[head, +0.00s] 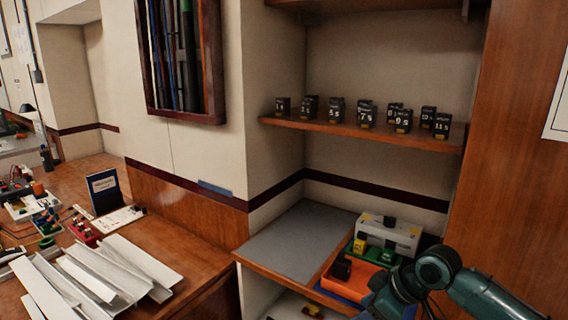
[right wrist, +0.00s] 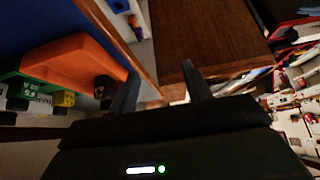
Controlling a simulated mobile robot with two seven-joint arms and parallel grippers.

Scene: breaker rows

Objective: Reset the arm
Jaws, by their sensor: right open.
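My right arm (head: 440,275) comes in at the lower right of the head view, bent in front of the shelf unit. In the right wrist view my right gripper (right wrist: 162,84) is open, its two dark fingers apart with nothing between them. It is beside an orange bin (right wrist: 75,62), which is also in the head view (head: 352,280) on the lower shelf. My right fingertips cannot be made out in the head view. My left arm and gripper are not in view.
Black numbered breakers (head: 365,115) stand along the upper shelf (head: 320,127). A grey mat (head: 298,240) lies bare on the lower shelf, left of a grey-white box (head: 388,232) and a green tray (head: 372,254). White trunking pieces (head: 80,280) and a dark blue booklet (head: 105,190) are on the left bench.

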